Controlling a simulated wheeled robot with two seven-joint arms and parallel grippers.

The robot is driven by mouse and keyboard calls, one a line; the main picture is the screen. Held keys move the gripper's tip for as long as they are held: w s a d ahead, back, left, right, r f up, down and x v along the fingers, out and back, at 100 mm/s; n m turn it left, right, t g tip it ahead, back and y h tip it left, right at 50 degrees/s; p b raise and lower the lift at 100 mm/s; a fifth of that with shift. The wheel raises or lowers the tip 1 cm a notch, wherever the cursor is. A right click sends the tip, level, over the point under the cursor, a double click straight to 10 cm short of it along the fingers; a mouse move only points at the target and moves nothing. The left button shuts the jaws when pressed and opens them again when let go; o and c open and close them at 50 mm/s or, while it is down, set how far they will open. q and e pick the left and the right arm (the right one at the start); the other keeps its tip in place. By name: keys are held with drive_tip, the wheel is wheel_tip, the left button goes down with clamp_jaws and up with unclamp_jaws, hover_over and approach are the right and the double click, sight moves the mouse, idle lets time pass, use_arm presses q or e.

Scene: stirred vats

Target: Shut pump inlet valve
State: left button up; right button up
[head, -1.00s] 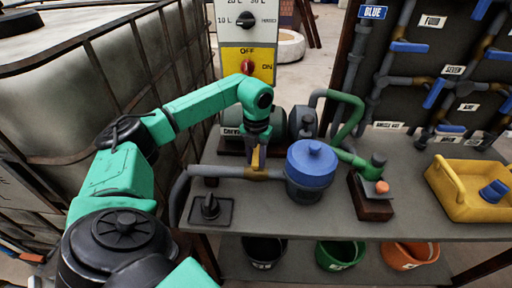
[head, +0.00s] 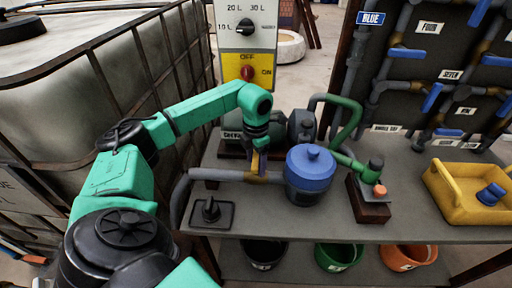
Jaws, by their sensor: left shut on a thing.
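The pump inlet valve sits on the grey inlet pipe (head: 220,175), left of the blue-lidded strainer pot (head: 311,168). Its yellow handle (head: 255,163) stands up from a brass-coloured body (head: 262,178). My left gripper (head: 256,150) points down from above and is shut on the yellow handle. The fingertips are small and partly hidden by the wrist. The dark pump (head: 301,126) stands behind, with a green outlet pipe (head: 350,125). My right gripper is not in view.
A control panel (head: 248,45) with a red OFF/ON switch (head: 248,72) stands behind. A yellow tray (head: 468,205) and a dark block with an orange button (head: 372,205) are on the bench's right. A black knob on a plate (head: 211,212) is at front left. A caged tank (head: 75,90) fills the left.

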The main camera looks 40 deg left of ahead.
sight(256, 158)
use_arm(q)
drive_tip(key=shift+s+d+f+m, duration=0.1)
drive_tip(key=shift+m, duration=0.2)
drive_tip(key=o, duration=1.3)
wheel_tip(256, 158, up, 15)
drive_tip(key=shift+f+p, duration=0.15)
drive_tip(key=shift+p, duration=0.35)
drive_tip(key=shift+d+f, duration=0.1)
